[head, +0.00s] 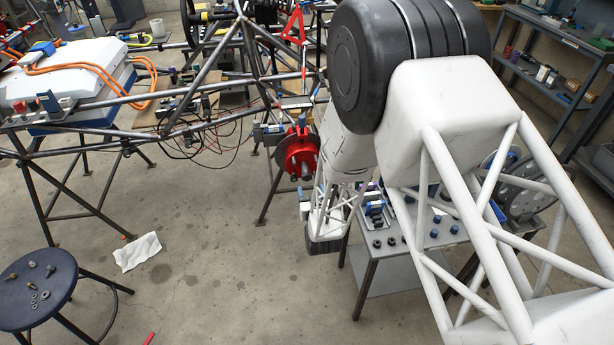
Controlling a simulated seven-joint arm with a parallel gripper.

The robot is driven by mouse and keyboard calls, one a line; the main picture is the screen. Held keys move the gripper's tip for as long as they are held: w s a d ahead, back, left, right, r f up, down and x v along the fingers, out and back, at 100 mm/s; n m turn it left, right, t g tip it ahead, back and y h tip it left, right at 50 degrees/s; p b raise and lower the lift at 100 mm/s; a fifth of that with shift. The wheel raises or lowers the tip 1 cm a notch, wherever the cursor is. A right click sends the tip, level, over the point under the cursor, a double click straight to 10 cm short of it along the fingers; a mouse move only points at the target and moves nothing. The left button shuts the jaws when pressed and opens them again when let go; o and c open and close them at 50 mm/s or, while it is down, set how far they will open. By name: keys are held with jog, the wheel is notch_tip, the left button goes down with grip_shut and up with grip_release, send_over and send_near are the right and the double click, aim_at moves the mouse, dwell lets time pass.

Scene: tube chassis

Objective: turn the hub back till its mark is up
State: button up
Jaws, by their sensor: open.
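My gripper (304,200) is at the lower end of my arm, just below and slightly right of the hub. It looks apart from the hub, with nothing seen held in it. Its fingers are small and partly hidden by my arm, which also covers what lies right of the hub.
A grey bench (437,236) with several small parts stands right of my gripper, partly behind my arm. A dark blue stool (35,285) with loose hardware is at the lower left. A white cloth (138,252) lies on the floor. The floor before the hub is clear.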

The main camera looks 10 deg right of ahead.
aim_at(307, 177)
jog(key=shift+w, duration=0.2)
jog(key=shift+w, duration=3.75)
grip_shut()
